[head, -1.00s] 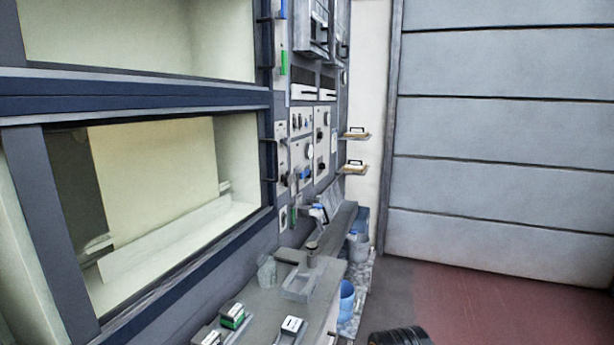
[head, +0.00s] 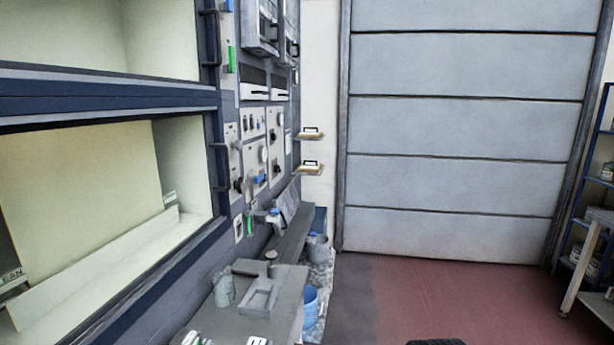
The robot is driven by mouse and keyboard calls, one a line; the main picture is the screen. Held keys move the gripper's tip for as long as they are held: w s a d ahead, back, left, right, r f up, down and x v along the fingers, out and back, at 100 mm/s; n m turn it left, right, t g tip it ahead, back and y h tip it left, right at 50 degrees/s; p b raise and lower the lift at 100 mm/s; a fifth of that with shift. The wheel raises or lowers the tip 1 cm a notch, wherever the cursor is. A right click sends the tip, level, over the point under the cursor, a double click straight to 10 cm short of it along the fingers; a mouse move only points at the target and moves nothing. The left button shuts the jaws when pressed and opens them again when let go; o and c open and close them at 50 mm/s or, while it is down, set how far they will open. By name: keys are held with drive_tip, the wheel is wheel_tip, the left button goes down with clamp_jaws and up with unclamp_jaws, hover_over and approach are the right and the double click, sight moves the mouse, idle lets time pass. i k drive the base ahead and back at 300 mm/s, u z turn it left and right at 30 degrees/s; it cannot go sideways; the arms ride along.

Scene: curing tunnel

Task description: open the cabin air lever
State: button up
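The control panel (head: 263,150) stands left of centre in the head view, seen at a steep angle, with several knobs, dials and coloured handles. A blue handle (head: 258,180) sits low on it. A green handle (head: 231,57) is on the narrow strip at upper left, and another green handle (head: 249,223) is lower down. No label is readable, so I cannot tell which of these is the cabin air lever or how it is set.
A grey bench (head: 285,305) with a tray and small items runs below the panel. Two small shelves (head: 310,170) jut out beside it. A blue bucket (head: 309,305) stands by the bench. A rack (head: 600,170) is at right. The red floor (head: 450,295) is clear.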

sight(256, 179)
drive_tip(key=z, duration=0.7)
drive_tip(key=i, duration=2.85)
drive_tip(key=u, duration=3.55)
drive_tip(key=i, duration=0.45)
drive_tip(key=u, duration=0.05)
